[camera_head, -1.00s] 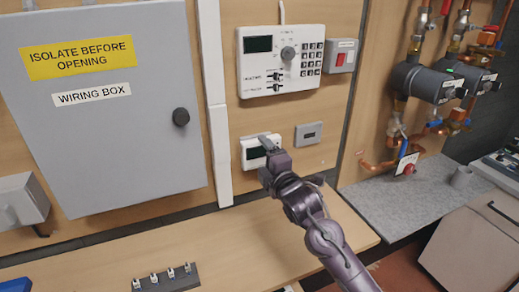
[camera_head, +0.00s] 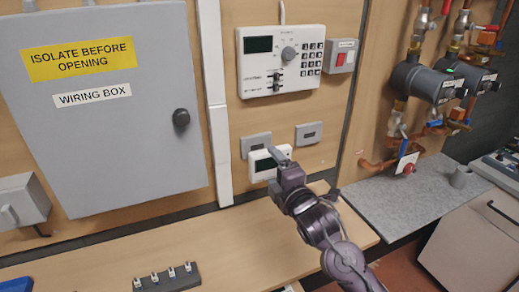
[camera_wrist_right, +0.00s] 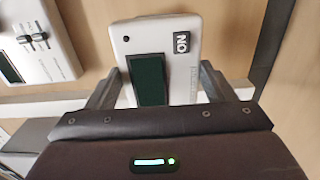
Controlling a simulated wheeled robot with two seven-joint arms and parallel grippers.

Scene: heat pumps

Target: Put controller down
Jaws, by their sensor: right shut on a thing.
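The controller (camera_head: 260,166) is a small white box with a dark screen. It is held in front of the wooden wall, just below a grey wall plate (camera_head: 256,143) and above the wooden bench (camera_head: 240,247). My right gripper (camera_head: 277,156) is shut on it. In the right wrist view, the controller (camera_wrist_right: 183,50) has a dark green screen and an "ON" label, and it sits between the two fingers of my right gripper (camera_wrist_right: 158,85). A second grey wall plate (camera_head: 309,132) is to the right. My left gripper is not in view.
A large white control panel (camera_head: 295,60) with keypad and dial hangs above. A grey wiring box (camera_head: 110,150) is at left. A dark strip with several connectors (camera_head: 166,278) lies at the bench's front. Pipes and pumps (camera_head: 425,82) are at right. The bench's middle is clear.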

